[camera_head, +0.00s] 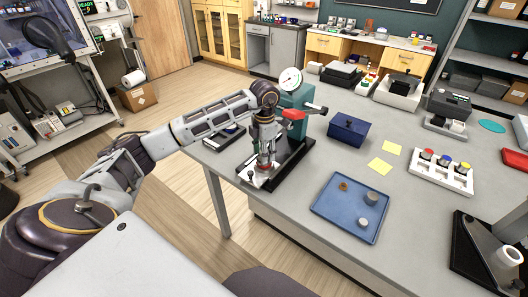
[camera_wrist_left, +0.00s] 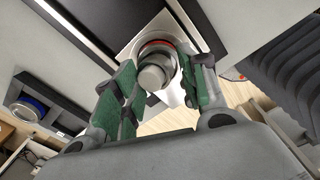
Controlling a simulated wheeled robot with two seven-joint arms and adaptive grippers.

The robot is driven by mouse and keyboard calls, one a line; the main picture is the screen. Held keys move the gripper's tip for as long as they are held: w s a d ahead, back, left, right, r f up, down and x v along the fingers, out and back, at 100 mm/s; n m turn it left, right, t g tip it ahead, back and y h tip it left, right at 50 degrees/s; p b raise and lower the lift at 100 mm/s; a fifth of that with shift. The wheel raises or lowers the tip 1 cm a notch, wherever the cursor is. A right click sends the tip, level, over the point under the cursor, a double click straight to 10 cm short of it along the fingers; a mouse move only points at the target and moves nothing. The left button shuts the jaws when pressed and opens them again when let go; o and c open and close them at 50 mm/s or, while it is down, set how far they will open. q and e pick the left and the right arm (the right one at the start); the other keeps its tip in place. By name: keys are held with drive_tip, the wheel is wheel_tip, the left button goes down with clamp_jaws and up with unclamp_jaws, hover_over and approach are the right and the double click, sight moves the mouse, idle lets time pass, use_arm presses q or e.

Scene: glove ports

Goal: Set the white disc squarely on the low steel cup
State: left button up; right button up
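My left gripper (camera_head: 265,162) is over the base of a green bench press (camera_head: 292,102). In the left wrist view its green-padded fingers (camera_wrist_left: 160,90) stand apart on either side of a round grey metal piece (camera_wrist_left: 152,76). I see no clear grip on it. A red-rimmed round part (camera_wrist_left: 156,44) lies just behind that piece on a bright steel plate (camera_wrist_left: 181,98). I cannot tell which piece is the low steel cup. I cannot pick out the white disc with certainty; the fingers hide part of the press base. My right gripper is not in view.
A blue tray (camera_head: 328,208) holds two grey cylinders (camera_head: 371,198) and a small orange-brown ring (camera_head: 343,186). A dark blue box (camera_head: 348,130), yellow notes (camera_head: 380,166) and a white rack of coloured-top jars (camera_head: 441,174) stand farther right. Bare grey tabletop (camera_head: 300,225) lies around the tray.

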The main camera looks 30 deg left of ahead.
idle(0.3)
use_arm(q)
drive_tip(key=shift+r, duration=0.1)
drive_tip(key=shift+w+r, duration=0.1)
drive_tip(key=shift+r, duration=0.8)
wheel_tip(320, 180, up, 10)
drive_tip(key=shift+f, duration=0.1)
idle(0.8)
wheel_tip(320, 180, up, 9)
drive_tip(key=p, duration=0.9)
drive_tip(key=shift+r+p, duration=0.55)
